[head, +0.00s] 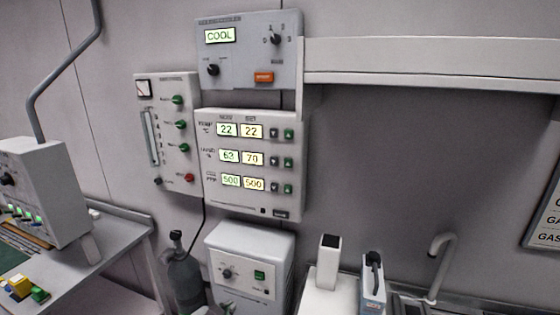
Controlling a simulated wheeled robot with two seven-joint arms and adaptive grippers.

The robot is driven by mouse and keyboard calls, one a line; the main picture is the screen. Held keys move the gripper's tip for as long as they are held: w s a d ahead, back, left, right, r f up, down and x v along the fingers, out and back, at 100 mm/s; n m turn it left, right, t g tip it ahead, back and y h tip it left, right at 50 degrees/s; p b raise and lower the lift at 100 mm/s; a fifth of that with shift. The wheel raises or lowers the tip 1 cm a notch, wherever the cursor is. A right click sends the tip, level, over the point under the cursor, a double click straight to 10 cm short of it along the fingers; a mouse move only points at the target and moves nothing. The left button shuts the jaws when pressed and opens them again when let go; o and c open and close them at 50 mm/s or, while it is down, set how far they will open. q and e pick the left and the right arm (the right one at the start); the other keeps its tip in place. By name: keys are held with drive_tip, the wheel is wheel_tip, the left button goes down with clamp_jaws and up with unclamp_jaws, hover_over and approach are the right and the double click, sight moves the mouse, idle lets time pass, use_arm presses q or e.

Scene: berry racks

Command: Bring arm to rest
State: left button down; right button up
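Neither of my grippers shows in the head view, and I cannot make out either arm for certain. The view faces a grey wall with control panels. The upper panel (235,68) has a display reading COOL, black knobs and an orange switch. Below it, a larger panel (240,196) shows lit number pairs: 22 and 22, 500 and 500, with a row between that seems to read 63 and 70. A narrow panel (160,100) with green knobs and a red one is to its left.
A white shelf (430,58) juts out at upper right. A grey box (250,248) stands below the panels, beside a dark bottle (182,275). A bench (125,228) with a control box (40,170) is at left. A curved tap (440,265) is at lower right.

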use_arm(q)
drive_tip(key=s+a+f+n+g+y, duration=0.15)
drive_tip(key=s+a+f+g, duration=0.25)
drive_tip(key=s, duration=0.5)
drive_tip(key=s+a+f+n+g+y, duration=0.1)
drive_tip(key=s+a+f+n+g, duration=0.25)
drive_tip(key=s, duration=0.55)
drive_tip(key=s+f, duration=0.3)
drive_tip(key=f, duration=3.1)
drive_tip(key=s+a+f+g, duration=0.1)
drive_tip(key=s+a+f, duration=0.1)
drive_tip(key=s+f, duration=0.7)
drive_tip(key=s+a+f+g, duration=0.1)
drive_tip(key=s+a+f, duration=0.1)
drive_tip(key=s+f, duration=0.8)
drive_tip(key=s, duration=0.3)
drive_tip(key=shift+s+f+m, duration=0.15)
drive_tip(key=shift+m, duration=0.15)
